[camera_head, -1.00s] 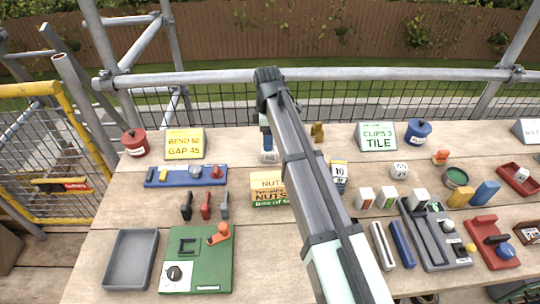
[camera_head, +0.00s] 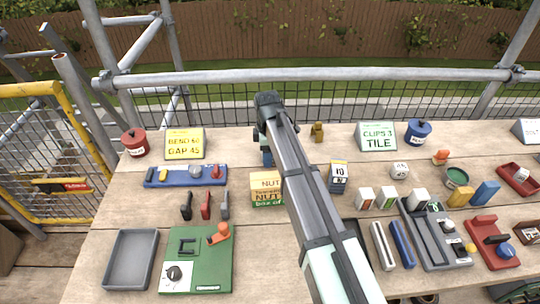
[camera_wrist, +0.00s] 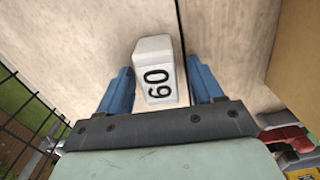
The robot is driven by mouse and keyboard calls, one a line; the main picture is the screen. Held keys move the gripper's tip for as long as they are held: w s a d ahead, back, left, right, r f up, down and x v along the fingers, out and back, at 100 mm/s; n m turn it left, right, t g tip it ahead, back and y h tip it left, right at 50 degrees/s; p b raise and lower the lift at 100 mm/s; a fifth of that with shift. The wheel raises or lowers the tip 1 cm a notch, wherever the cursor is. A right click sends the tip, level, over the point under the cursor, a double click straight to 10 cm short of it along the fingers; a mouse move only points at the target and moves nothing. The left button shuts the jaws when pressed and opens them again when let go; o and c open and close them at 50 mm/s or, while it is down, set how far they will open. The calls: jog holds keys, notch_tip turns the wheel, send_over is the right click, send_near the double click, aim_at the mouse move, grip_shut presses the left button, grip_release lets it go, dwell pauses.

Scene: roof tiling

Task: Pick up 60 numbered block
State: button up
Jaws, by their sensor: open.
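The 60 numbered block (camera_wrist: 157,72), white with a black 60 on its face, stands on the wooden table.
A yellow-and-green nuts box (camera_head: 267,189) stands just in front of my gripper. A small brass-coloured piece (camera_head: 317,132) stands behind, near the mesh.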

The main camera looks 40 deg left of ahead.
jog(key=shift+c, duration=0.2)
jog(key=c, duration=1)
jog(key=shift+r, duration=0.15)
